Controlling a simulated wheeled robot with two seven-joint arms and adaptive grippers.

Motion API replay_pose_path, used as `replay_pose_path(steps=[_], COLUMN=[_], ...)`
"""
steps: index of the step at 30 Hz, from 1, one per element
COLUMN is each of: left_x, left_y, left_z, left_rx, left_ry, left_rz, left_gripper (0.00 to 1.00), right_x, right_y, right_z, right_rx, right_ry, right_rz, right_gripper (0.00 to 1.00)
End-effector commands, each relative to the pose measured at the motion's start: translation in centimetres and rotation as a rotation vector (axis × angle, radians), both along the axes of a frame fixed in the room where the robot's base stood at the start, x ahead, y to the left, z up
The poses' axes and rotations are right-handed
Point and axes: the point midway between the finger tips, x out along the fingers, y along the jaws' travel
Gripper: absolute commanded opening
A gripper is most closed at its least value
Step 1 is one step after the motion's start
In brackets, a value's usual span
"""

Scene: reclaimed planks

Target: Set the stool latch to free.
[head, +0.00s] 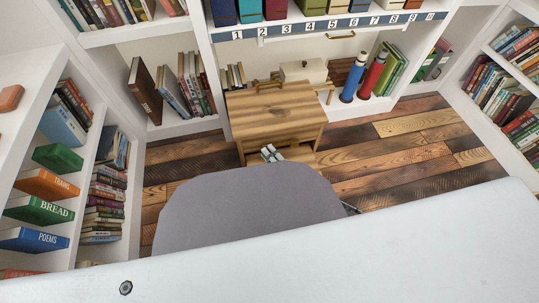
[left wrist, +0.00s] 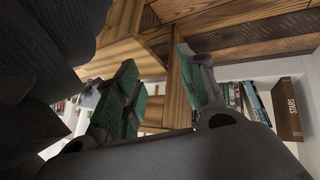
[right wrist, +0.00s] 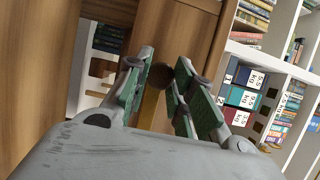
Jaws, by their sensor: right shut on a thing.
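The wooden stool (head: 275,108), with a broad striped top, stands on the plank floor in the head view. My right gripper (head: 270,153) shows small at its near side, just past my grey body. In the right wrist view the right gripper (right wrist: 160,88) is shut on the latch, whose dark round knob (right wrist: 161,76) sits between the fingertips. A yellowish strip shows below the knob. The latch's setting cannot be read. In the left wrist view my left gripper (left wrist: 160,90) is open, with wooden stool parts (left wrist: 122,55) beyond its fingers. The latch is hidden in the head view.
White bookshelves (head: 212,60) surround the stool on the left, back and right. A blue cylinder (head: 354,78) and a red cylinder (head: 373,75) stand to its right at the back shelf. Plank floor (head: 410,150) is clear to the right.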

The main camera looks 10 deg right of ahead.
Motion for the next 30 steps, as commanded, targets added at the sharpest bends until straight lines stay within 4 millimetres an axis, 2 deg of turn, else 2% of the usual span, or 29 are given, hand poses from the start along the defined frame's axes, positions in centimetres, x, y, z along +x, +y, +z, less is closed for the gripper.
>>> replay_pose_path(steps=[8,9,14,21,24,30], left_x=[0.6,0.7,1.1,1.1,0.3,0.4], left_y=[-0.1,-0.2,-0.2,-0.2,-0.3,-0.2], left_z=[0.4,0.5,0.9,0.9,0.2,0.4], left_rx=[-0.005,-0.005,-0.007,-0.008,-0.006,-0.005], left_ry=[-0.010,-0.013,-0.021,-0.021,-0.002,-0.007], left_rz=[0.003,0.004,0.005,0.005,0.002,0.002], left_gripper=[0.40,0.40,0.40,0.40,0.40,0.40], right_x=[0.3,0.3,0.3,0.1,0.1,-0.4], right_y=[-0.4,-0.4,-0.4,-0.2,-0.2,-0.4], right_z=[0.2,0.2,0.2,0.1,0.1,0.0], right_rx=[0.005,0.005,0.003,0.003,0.003,0.002], right_ry=[-0.003,-0.003,-0.003,-0.001,-0.001,0.000], right_rz=[-0.008,-0.008,-0.007,-0.004,-0.003,-0.003], right_gripper=[0.00,0.25,0.46,0.47,0.47,0.47])
